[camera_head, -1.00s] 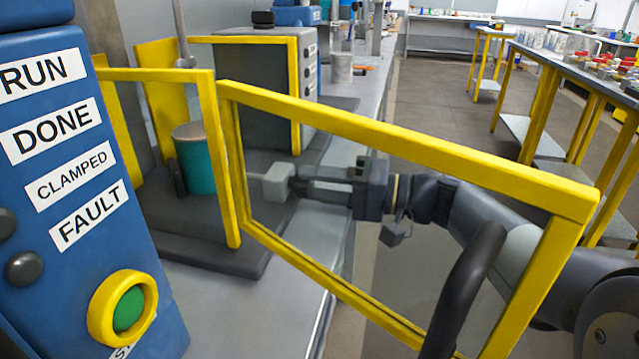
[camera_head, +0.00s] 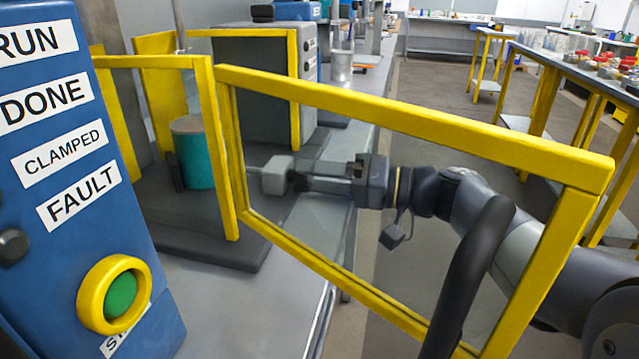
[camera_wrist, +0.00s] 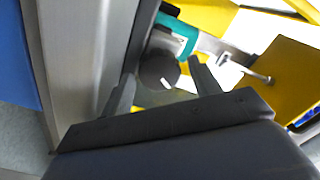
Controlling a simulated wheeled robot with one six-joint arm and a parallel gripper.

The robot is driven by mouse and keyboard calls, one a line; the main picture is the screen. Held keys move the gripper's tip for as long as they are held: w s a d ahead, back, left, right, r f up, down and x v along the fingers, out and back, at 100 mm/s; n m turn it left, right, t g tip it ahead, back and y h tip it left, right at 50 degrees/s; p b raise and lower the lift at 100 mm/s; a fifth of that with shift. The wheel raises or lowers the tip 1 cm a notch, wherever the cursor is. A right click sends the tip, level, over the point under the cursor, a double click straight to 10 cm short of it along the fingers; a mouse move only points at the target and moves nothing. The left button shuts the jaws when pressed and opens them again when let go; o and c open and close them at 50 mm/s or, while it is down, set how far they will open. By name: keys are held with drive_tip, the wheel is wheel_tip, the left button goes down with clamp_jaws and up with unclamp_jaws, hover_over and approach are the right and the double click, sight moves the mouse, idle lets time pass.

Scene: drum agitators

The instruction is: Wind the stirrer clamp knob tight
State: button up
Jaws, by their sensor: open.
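The clamp knob (camera_wrist: 160,71) is dark and round with a short white mark on its face. In the wrist view it sits between the two fingertips of my gripper (camera_wrist: 161,78), with gaps visible to both sides. In the head view my gripper (camera_head: 307,180) is open and points left at the pale grey clamp block (camera_head: 274,176), seen through the yellow door frame. The dark knob there is small and partly covered by the fingers; contact cannot be told. The teal drum (camera_head: 197,160) stands upright left of the block.
A yellow-framed clear door (camera_head: 400,118) stands open between the head camera and my arm. A blue panel (camera_head: 75,230) with RUN, DONE, CLAMPED and FAULT labels and a green button (camera_head: 121,294) is at left. A grey cabinet (camera_head: 252,85) stands behind. The aisle floor is free.

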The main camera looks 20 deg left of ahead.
drive_tip(key=n+b, duration=0.1)
drive_tip(key=n, duration=0.3)
drive_tip(key=shift+f, duration=0.1)
drive_tip(key=n, duration=0.5)
drive_tip(key=w+d+m+p, duration=0.3)
drive_tip(key=d+m+p, duration=0.7)
drive_tip(key=m, duration=0.5)
drive_tip(key=shift+d+f+p, duration=0.25)
drive_tip(key=shift+d+p, duration=0.05)
drive_tip(key=shift+p, duration=0.6)
